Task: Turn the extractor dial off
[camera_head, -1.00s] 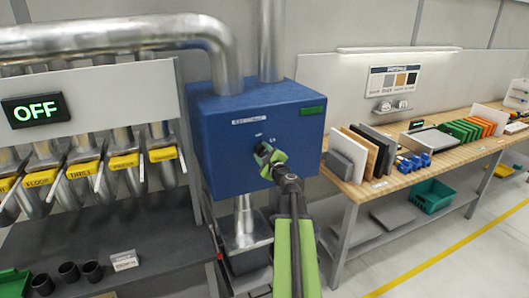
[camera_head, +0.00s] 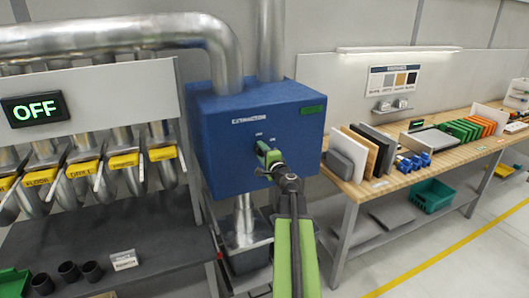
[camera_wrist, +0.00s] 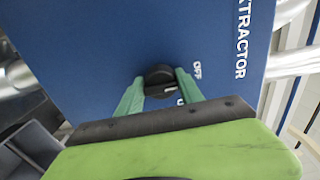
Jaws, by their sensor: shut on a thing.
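The blue extractor box (camera_head: 222,145) hangs on the wall, with its dial low on the front face. The round black dial (camera_wrist: 158,79) shows in the wrist view with a light pointer mark on its right side. The OFF label (camera_wrist: 197,70) is to the right of the dial; a second label is partly hidden by a finger. My gripper (camera_head: 267,156) is at the front of the box, and its green fingers (camera_wrist: 157,88) are shut on the dial, one on each side. In the head view my gripper covers most of the dial.
A lit display (camera_head: 35,108) on the left reads OFF. Yellow-labelled gates (camera_head: 123,161) hang on pipes above a dark bench (camera_head: 160,262). A wooden bench (camera_head: 400,187) with boards stands right. A metal duct (camera_head: 245,222) runs below the box.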

